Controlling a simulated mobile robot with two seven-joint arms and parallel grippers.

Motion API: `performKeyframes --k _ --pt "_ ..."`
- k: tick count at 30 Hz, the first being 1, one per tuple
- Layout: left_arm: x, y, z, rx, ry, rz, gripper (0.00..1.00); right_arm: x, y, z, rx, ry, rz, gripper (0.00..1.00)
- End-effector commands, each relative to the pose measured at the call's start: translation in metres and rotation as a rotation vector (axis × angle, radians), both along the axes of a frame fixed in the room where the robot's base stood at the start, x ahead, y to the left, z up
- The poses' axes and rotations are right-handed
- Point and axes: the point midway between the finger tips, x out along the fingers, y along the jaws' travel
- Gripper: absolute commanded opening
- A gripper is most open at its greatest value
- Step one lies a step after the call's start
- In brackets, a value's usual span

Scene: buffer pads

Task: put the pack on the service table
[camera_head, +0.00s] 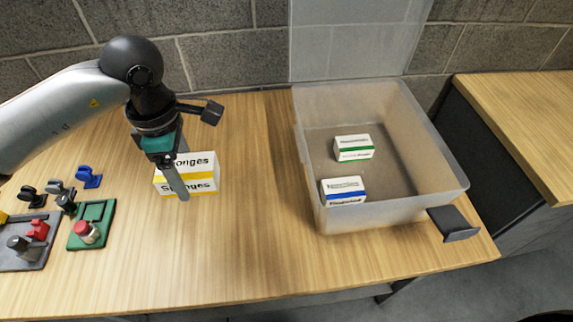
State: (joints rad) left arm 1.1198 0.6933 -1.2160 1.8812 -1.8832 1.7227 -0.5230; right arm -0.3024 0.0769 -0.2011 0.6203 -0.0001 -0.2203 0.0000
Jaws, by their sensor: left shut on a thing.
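A white pack with a yellow band and the word "Sponges" (205,172) is at the left-middle of the wooden table (250,255). My left gripper (178,178) comes down on it from above and is shut on it, with one grey finger across its near side. The other finger is mostly hidden. I cannot tell whether the pack touches the table or is just above it. A second wooden-topped table (525,120) stands at the right, across a dark gap; its visible top is bare. My right gripper is not in view.
A translucent bin (450,188) holds a green-banded box (353,148) and a blue-banded box (343,190). A dark grey tab (453,224) is by its near right corner. Small coloured parts and a green holder (98,215) lie at left. The table's front middle is clear.

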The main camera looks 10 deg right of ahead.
Motion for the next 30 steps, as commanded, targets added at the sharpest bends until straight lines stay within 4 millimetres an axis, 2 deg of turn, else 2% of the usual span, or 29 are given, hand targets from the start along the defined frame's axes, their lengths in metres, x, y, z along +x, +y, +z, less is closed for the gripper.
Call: performKeyframes --k 5,8,11,22,27,30 --pt "0.001 -0.001 -0.001 0.000 0.000 0.024 0.10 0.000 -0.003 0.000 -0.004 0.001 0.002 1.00" --pt "0.000 -0.001 -0.008 0.000 0.003 0.023 0.10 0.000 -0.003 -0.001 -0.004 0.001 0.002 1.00" --pt "-0.001 0.000 -0.028 0.001 0.006 0.023 0.10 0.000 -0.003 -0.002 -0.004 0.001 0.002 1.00" --pt "-0.001 -0.001 -0.126 0.000 0.004 0.021 0.10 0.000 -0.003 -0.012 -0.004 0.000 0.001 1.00" --pt "0.000 -0.001 -0.153 -0.001 0.002 0.020 0.10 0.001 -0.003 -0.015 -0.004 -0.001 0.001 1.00" --pt "0.000 -0.001 -0.159 0.000 0.001 0.020 0.10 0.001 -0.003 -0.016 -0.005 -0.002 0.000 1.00"
